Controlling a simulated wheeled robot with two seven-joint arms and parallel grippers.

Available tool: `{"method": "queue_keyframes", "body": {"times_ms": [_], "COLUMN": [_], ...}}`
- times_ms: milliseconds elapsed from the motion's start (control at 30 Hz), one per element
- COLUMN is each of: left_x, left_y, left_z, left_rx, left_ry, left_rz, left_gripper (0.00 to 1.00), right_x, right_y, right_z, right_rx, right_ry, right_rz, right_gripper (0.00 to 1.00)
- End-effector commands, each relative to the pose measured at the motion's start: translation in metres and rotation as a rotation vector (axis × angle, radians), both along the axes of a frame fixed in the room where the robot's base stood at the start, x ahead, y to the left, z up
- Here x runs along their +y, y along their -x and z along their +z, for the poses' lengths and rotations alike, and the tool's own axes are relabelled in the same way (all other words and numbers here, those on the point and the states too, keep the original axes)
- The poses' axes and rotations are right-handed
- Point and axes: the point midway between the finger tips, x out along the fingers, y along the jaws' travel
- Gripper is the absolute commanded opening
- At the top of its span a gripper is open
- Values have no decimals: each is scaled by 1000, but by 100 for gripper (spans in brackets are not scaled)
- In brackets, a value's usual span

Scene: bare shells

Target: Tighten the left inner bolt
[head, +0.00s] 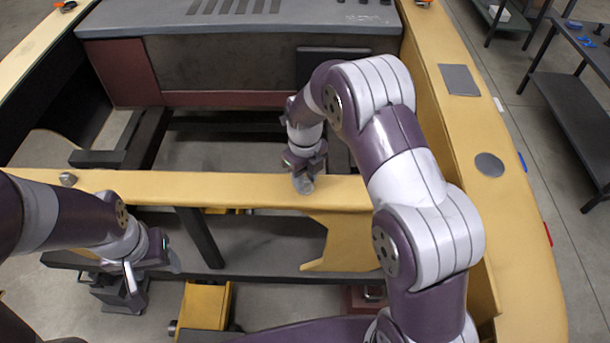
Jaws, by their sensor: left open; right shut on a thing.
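A grey bolt (68,179) stands on the left part of the yellow cross beam (200,187). My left gripper (152,268) is open and empty, in front of the beam and to the lower right of that bolt, apart from it. My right gripper (303,168) points down at the middle-right of the beam. It is shut on a second grey bolt (303,185) at the beam's top, whose upper part the fingers hide. How far either bolt is screwed in cannot be told.
A yellow side rail (520,230) runs along the right, with a grey square plate (459,80) and a round disc (489,165). A grey housing (240,20) closes the back. Below the beam are dark bars and a yellow block (205,305). Dark shelves stand at the right.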

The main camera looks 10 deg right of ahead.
Motion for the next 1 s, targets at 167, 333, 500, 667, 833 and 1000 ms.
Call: {"method": "queue_keyframes", "body": {"times_ms": [167, 333, 500, 667, 833, 1000], "left_x": [0, 0, 0, 0, 0, 0], "left_y": [0, 0, 0, 0, 0, 0], "left_z": [1, 1, 0, 0, -9, -21], "left_rx": [0, 0, 0, 0, 0, 0], "left_ry": [0, 0, 0, 0, 0, 0], "left_rz": [0, 0, 0, 0, 0, 0], "left_gripper": [61, 61, 61, 61, 61, 61], "right_x": [0, 0, 0, 0, 0, 0], "right_y": [-4, -4, -2, -1, -2, -2], "right_z": [4, 4, 2, 1, 20, 66], "right_rx": [-14, -13, -7, -4, -9, -11], "right_ry": [-1, -2, -1, -1, -1, -1], "right_rz": [-2, -1, 0, 0, 0, 0], "right_gripper": [4, 41, 61, 61, 61, 61]}}
